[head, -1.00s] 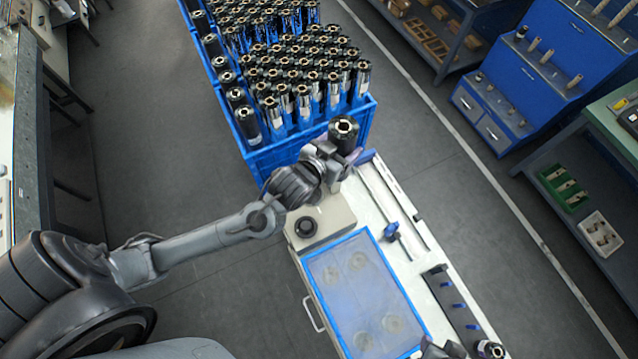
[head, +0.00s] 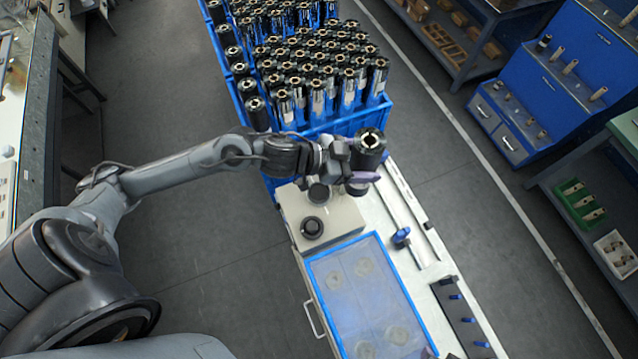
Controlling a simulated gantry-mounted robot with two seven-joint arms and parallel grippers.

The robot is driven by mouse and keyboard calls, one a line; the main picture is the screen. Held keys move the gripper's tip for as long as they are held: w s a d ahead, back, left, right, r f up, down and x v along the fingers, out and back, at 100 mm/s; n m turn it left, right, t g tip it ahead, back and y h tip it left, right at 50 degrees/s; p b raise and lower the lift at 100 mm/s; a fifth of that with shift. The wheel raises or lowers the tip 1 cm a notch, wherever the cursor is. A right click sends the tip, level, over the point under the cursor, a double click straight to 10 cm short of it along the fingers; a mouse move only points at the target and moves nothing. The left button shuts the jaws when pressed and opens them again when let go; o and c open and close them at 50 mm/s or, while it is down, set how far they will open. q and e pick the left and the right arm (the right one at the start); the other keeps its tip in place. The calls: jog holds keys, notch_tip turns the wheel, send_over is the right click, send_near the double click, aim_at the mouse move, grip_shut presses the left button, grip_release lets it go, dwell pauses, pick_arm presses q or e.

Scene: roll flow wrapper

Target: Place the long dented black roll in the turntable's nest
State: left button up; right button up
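My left gripper (head: 356,176) is shut on an upright black roll (head: 370,150) at the far end of the bench, just in front of the blue crate. The roll's top end with its cored hub faces the camera; its lower part is hidden by the gripper, and no dent can be made out. Just left of the gripper, a beige box on the bench carries a round black turntable (head: 312,227) and a second dark round piece (head: 318,192) partly behind my gripper. I cannot tell which holds the nest. My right gripper is not in view.
A blue crate (head: 340,124) full of upright rolls stands behind the bench. A blue-framed clear-covered tray (head: 312,268), a rail with a blue clamp (head: 401,237) and a dark pegged rack (head: 462,320) lie on the bench. Shelves stand at the right.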

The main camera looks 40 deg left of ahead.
pick_arm(q)
jog(key=s+a+f+m+g+h+b, duration=0.1)
jog(key=s+a+f+m+b, duration=0.15)
jog(key=a+f+b, duration=0.45)
jog(key=s+a+f+m+g+h+b, duration=0.1)
jog(key=s+a+f+g+h+b, duration=0.2)
jog(key=f, duration=0.6)
jog(key=s+a+f+m+b, duration=0.2)
jog(key=a+f+b, duration=0.2)
jog(key=f+b, duration=0.35)
pick_arm(e)
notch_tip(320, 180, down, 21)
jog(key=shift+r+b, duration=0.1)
jog(key=shift+b, duration=0.9)
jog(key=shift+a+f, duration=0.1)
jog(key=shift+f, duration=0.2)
pick_arm(q)
jog(key=w+a+f, duration=0.1)
jog(key=w+f, duration=0.9)
jog(key=f, duration=0.1)
jog(key=shift+w+a, duration=0.2)
jog(key=shift+w, duration=0.05)
jog(key=shift+f+n+b, duration=0.1)
jog(key=shift+n+b, duration=0.15)
jog(key=shift+b, duration=0.1)
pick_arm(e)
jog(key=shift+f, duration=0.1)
